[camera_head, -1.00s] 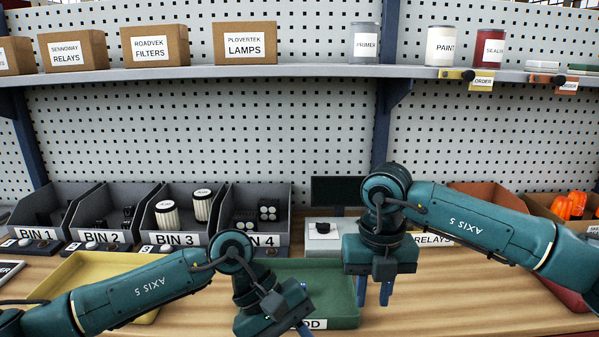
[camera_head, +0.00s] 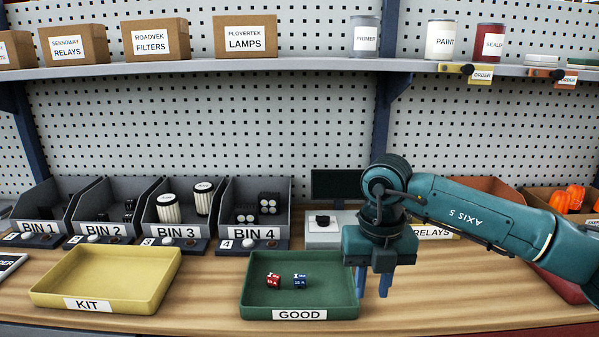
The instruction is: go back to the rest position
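My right gripper (camera_head: 372,282) hangs pointing down just right of the green tray labelled GOOD, its blue fingers apart with nothing seen between them. My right arm reaches in from the right edge. My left gripper and arm are out of view. The yellow tray labelled KIT (camera_head: 60,290) is empty.
Bins 1 to 4 (camera_head: 255,232) stand along the back, with small parts inside. A scale-like device with a dark screen (camera_head: 336,186) is behind my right gripper. A shelf (camera_head: 300,69) with boxes and cans runs above.

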